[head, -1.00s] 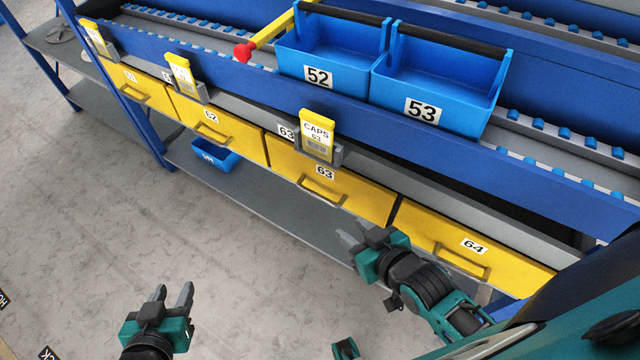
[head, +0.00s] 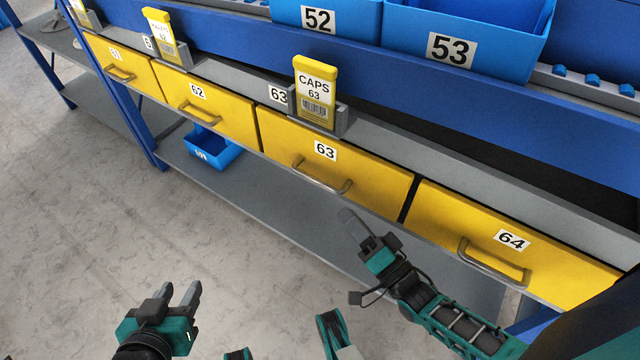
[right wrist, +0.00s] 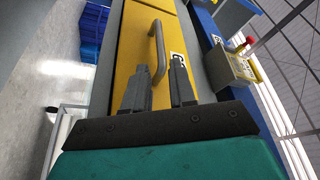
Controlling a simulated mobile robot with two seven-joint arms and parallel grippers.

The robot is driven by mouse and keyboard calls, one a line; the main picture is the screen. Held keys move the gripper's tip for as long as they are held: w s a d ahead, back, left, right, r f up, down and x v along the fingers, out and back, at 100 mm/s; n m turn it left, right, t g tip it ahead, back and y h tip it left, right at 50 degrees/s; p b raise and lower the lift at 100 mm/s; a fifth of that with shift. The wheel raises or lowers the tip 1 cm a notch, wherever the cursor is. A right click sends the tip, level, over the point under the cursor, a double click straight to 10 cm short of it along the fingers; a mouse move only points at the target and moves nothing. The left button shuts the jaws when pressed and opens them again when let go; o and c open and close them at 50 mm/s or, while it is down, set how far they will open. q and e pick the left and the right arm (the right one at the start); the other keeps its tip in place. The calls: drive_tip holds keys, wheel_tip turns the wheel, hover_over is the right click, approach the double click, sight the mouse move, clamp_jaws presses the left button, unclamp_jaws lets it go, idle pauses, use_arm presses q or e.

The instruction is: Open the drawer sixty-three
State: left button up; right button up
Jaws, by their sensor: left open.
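Drawer 63 (head: 285,160) is a yellow front with a white "63" label and a grey bar handle (head: 322,180). It sits shut, between drawers 62 and 64. My right gripper (head: 352,226) is below and in front of the handle, apart from it in the head view. In the right wrist view its two fingers (right wrist: 158,88) are apart and empty. A bar handle (right wrist: 158,48) on a yellow front (right wrist: 132,50) lies just ahead, between the fingertips' directions; the label beside it is partly hidden. My left gripper (head: 181,292) is open and empty over the floor.
Drawer 62 (head: 225,110) and drawer 64 (head: 455,215) flank it, both shut. A CAPS 63 card (head: 316,90) stands above. Blue bins 52 (head: 345,22) and 53 (head: 490,55) sit higher. A small blue bin (head: 218,155) rests on the lower grey shelf (head: 265,205). Floor at left is clear.

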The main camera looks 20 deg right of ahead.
sight(320, 180)
drive_tip(key=b+x, duration=0.1)
drive_tip(key=x, duration=0.9)
drive_tip(key=shift+w+a+r, duration=0.1)
drive_tip(key=shift+w, duration=0.05)
clamp_jaws()
